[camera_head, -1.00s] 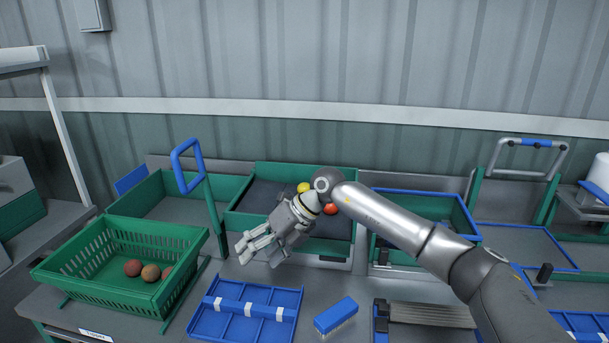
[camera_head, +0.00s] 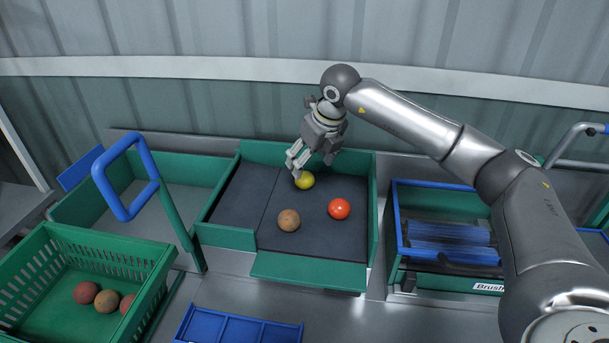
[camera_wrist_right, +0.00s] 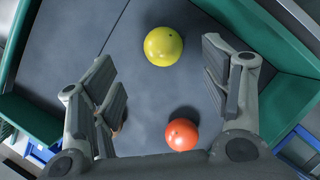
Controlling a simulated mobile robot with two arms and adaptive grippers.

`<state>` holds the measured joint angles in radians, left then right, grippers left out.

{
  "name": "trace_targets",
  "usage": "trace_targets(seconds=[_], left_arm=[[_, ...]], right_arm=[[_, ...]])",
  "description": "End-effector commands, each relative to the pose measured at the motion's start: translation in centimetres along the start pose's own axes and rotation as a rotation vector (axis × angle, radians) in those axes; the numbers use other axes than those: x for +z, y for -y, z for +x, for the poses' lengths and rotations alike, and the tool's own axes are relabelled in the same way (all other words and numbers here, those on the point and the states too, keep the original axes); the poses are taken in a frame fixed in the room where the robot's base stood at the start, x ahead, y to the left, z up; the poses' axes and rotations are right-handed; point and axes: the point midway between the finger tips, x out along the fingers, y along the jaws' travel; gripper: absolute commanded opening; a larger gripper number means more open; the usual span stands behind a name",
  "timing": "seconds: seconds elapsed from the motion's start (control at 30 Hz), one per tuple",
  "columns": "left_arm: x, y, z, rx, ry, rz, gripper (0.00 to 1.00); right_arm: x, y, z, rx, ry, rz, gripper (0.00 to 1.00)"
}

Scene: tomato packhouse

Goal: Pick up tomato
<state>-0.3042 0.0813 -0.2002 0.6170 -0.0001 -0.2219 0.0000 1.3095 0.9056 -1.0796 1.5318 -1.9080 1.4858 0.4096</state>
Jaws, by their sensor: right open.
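A yellow tomato (camera_head: 305,181), a red tomato (camera_head: 339,209) and a brownish tomato (camera_head: 288,220) lie apart on the dark floor of the green-walled tray (camera_head: 318,277). My right gripper (camera_head: 299,168) is open and empty above the back of the tray, close to the yellow tomato. In the right wrist view, the yellow tomato (camera_wrist_right: 163,46) shows beyond and between the open fingers (camera_wrist_right: 165,85). The red tomato (camera_wrist_right: 181,134) shows nearer the palm. The brownish tomato is mostly hidden there behind the left finger. My left gripper is not in view.
A green slatted crate (camera_head: 120,262) at the lower left holds several brownish tomatoes (camera_head: 106,299). A blue-topped handle (camera_head: 127,175) stands left of the tray. A blue-rimmed bin with brushes (camera_head: 448,240) is on the right. A blue divided tray (camera_head: 238,328) lies in front.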

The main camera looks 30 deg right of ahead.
Motion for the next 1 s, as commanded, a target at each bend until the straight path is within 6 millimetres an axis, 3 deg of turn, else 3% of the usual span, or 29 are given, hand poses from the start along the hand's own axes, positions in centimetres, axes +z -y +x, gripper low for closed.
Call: trace_targets(seconds=[0.2, 0.53, 0.87, 1.0], left_arm=[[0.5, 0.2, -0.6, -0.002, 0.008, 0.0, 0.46], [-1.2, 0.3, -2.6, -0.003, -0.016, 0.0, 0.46], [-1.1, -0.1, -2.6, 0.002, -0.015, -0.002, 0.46], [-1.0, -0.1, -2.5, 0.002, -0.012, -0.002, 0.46]], right_arm=[[0.0, 0.0, 2.0, 0.001, -0.001, -0.001, 0.7], [-0.2, 0.2, 6.3, 0.002, -0.003, 0.001, 0.7], [-0.2, 0.2, 7.2, 0.001, 0.001, 0.0, 0.7], [-0.2, 0.2, 7.2, 0.001, 0.001, 0.0, 0.52]])
